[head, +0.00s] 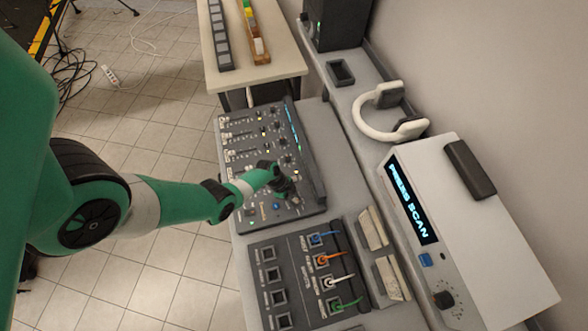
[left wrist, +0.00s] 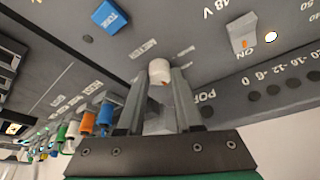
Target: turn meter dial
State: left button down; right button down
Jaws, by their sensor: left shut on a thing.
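My left gripper (head: 284,188) is over the lower part of a dark control panel (head: 238,112) with several small knobs and lights. In the left wrist view, its two fingers (left wrist: 160,92) are shut on a small pale knob (left wrist: 159,70) that stands on the panel face. In the head view the gripper hides this knob. A dark round dial (head: 443,299) with tick marks is on the white device (head: 505,265) at the right, apart from the gripper. My right gripper is not in view.
The white device's display (head: 411,200) reads PRESS SCAN. A patch panel (head: 280,250) with coloured plugs lies just below the control panel. White headphones (head: 379,130) rest near the wall. In the left wrist view, a blue switch (left wrist: 109,17) is close to the fingers.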

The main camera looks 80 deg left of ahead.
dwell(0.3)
pick_arm(q)
jog(key=c, duration=0.6)
grip_release()
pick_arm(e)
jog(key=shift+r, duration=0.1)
